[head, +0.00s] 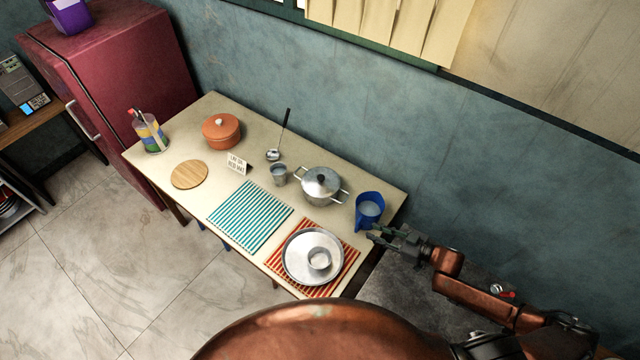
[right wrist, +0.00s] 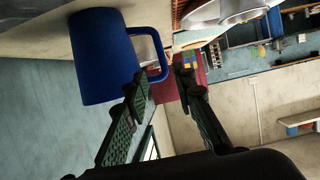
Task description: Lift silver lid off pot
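A silver pot (head: 321,200) stands toward the back right of the table, with a silver lid (head: 318,176) with a dark knob resting on it. My right gripper (head: 371,236) is at the table's right end, just in front of the blue jug (head: 369,206) and apart from the pot and lid. In the right wrist view my right gripper (right wrist: 158,92) has its fingers spread, with the handle of the blue jug (right wrist: 103,55) by the fingertips. I cannot tell whether it touches the handle. My left gripper is out of view.
On the table (head: 165,155) are a metal tray (head: 293,262) with a bowl, a striped blue mat (head: 248,215), a metal cup (head: 279,174), a ladle (head: 274,155), an orange pot (head: 221,131) and a round board (head: 189,175). The wall (head: 290,70) rises behind.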

